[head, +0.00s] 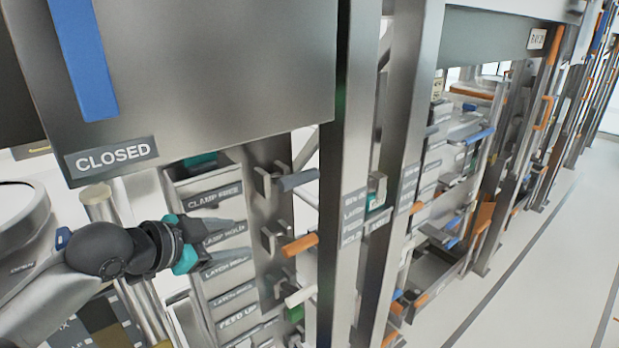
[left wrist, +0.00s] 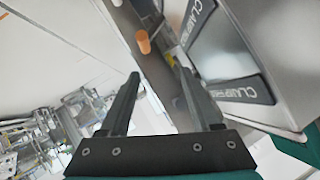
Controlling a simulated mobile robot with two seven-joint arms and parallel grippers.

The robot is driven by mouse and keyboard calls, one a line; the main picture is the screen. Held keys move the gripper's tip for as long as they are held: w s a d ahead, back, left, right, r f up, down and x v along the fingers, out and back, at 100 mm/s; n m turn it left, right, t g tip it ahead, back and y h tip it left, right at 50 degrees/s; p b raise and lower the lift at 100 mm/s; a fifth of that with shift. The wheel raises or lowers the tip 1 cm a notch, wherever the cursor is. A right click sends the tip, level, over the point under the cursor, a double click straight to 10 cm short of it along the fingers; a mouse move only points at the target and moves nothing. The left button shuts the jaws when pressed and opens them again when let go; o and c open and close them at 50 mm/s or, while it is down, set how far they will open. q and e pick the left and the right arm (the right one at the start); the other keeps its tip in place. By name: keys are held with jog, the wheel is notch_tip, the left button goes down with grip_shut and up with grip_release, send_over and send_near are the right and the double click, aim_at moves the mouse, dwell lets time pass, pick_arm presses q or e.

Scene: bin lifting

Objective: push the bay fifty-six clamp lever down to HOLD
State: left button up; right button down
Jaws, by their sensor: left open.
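A label strip reads CLAMP FREE (head: 214,195) with CLAMP HOLD (head: 226,238) below it. A grey-handled lever (head: 298,180) sticks out near the CLAMP FREE height, and I take it for the clamp lever, raised. An orange-handled lever (head: 300,245) is below it; an orange handle also shows in the left wrist view (left wrist: 143,42). My left gripper (head: 232,236) is open and empty, left of the levers and in front of the labels, apart from them. In the left wrist view its fingers (left wrist: 160,75) are spread. The grey handle is not clear there. My right gripper is out of view.
A large metal panel (head: 190,70) marked CLOSED (head: 110,157), with a blue strip (head: 82,60), hangs above my left arm. A steel post (head: 350,170) stands right of the levers. A white-handled lever (head: 300,296) is lower down. Open floor (head: 560,260) lies at the right.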

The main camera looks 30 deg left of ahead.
pick_arm(q)
notch_tip(320, 180, up, 9)
jog(key=w+d+m+t+h, duration=0.1)
jog(key=d+m+t+h, duration=0.1)
send_near(299, 183)
jog(key=shift+w, duration=0.5)
jog(key=shift+w+a+f+m+b, duration=0.1)
jog(key=shift+w+f+m+b, duration=0.1)
jog(key=shift+w, duration=0.35)
jog(key=shift+w+a+f+m+b, duration=0.1)
jog(key=shift+w+a+b, duration=0.1)
jog(key=shift+w, duration=0.35)
jog(key=shift+x, duration=1.2)
jog(key=shift+p+x, duration=0.35)
jog(key=shift+x, duration=2.35)
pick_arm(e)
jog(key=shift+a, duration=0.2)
pick_arm(q)
jog(key=shift+s, duration=0.1)
jog(key=c, duration=1)
grip_shut()
jog(key=shift+d+f, duration=0.1)
jog(key=shift+f, duration=0.1)
